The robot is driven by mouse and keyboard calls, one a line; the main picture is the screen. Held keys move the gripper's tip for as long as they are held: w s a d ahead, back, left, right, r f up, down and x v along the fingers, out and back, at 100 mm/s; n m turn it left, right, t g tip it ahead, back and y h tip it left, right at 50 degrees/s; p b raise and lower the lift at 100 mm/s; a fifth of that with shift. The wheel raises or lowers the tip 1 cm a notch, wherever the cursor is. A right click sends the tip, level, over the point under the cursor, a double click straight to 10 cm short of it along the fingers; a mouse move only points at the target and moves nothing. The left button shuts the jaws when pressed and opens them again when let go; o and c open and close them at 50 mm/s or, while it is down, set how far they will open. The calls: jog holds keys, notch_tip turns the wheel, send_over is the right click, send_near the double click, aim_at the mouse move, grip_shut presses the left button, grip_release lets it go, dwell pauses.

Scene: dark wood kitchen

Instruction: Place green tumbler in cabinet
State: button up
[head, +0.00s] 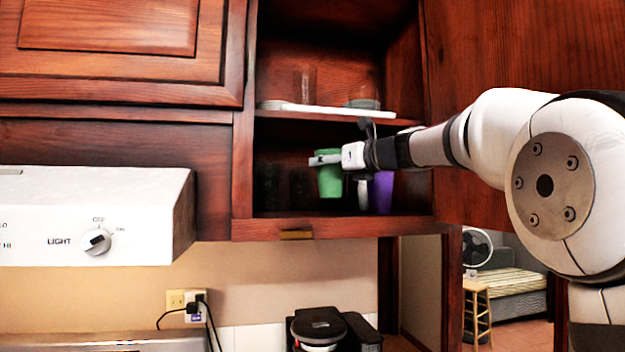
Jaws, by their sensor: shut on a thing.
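The green tumbler (330,182) is upright in my gripper (332,160), in the opening of the cabinet (244,200), at its lower compartment. My gripper is shut on the tumbler near its top. The tumbler's base appears a little above the lower shelf's front edge; whether it touches the shelf I cannot tell. A purple cup (382,191) stands on the lower shelf just right of the tumbler, partly hidden by my gripper. The cabinet door (470,75) is open on the right, partly behind my arm.
The upper shelf (320,113) holds plates and glassware above my gripper. Dark glasses (285,187) stand in the lower compartment left of the tumbler. A white range hood (90,215) juts out at left. A coffee maker (320,328) stands below the cabinet.

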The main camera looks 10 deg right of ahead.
aim_at(335, 179)
jog(key=shift+w+a+f+p, duration=0.2)
jog(key=shift+w+a+f, duration=0.25)
jog(key=shift+w+f, duration=0.25)
jog(key=shift+w+a+f+p, duration=0.2)
jog(key=shift+w+a+f, duration=0.25)
jog(key=shift+w+f, duration=0.25)
jog(key=shift+w+a+f+p, duration=0.2)
jog(key=shift+w+a+f, duration=0.35)
jog(key=shift+w, duration=0.25)
jog(key=shift+d+f, duration=0.15)
jog(key=shift+f, duration=0.05)
jog(key=o, duration=1.3)
jog(key=shift+r, duration=0.2)
jog(key=b+v, duration=0.1)
jog(key=v, duration=1.1)
jog(key=shift+f+b, duration=0.1)
jog(key=shift+b, duration=0.3)
jog(key=shift+s, duration=0.1)
